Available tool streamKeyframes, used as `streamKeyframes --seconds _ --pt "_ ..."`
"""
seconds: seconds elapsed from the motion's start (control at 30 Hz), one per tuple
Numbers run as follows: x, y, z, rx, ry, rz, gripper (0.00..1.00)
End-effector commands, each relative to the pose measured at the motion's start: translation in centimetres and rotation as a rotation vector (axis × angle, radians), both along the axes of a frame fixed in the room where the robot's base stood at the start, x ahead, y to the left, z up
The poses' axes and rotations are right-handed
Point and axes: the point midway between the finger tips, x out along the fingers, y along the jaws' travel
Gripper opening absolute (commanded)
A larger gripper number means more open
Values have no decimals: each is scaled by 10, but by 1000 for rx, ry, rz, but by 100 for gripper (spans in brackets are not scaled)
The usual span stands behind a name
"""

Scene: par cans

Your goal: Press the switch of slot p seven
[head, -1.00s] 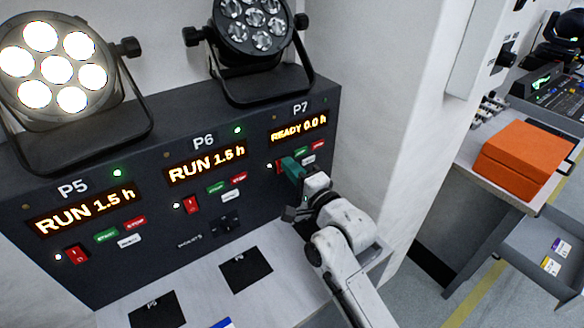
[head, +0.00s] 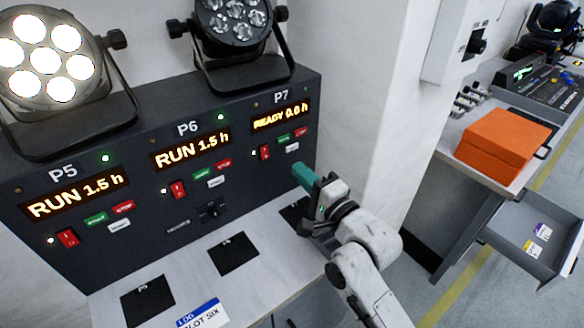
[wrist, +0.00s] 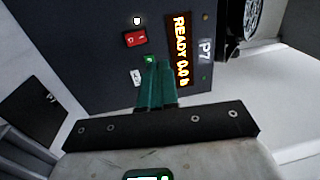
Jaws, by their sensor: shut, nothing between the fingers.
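Slot P7 is the right-hand section of the dark panel, with its label (head: 281,97) above a display (head: 281,117) reading READY 0.0 h. Its red rocker switch (head: 265,152) shows below the display, with a white light just left of it. The switch also shows in the wrist view (wrist: 135,38), along with a lit white light. My gripper (head: 302,172) has teal fingers, shut and empty, in front of the panel below and right of the switch. In the wrist view the fingertips (wrist: 152,66) overlap P7's green button (wrist: 150,59); contact cannot be told.
P5 (head: 62,172) and P6 (head: 187,129) read RUN 1.5 h, with red switches. P7's red button (head: 300,132) and white button (head: 292,147) sit near its switch. The P7 par can (head: 233,25) is unlit. A white wall (head: 357,110) stands close right.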

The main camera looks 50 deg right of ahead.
Motion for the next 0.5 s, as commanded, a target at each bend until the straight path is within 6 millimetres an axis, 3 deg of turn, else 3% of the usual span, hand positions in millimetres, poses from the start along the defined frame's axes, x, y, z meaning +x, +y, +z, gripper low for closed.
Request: streamKeyframes --seconds 0.2,0.5 --pt "-21 6 2 0 1 0 0" --pt "-24 7 4 0 0 0 0"
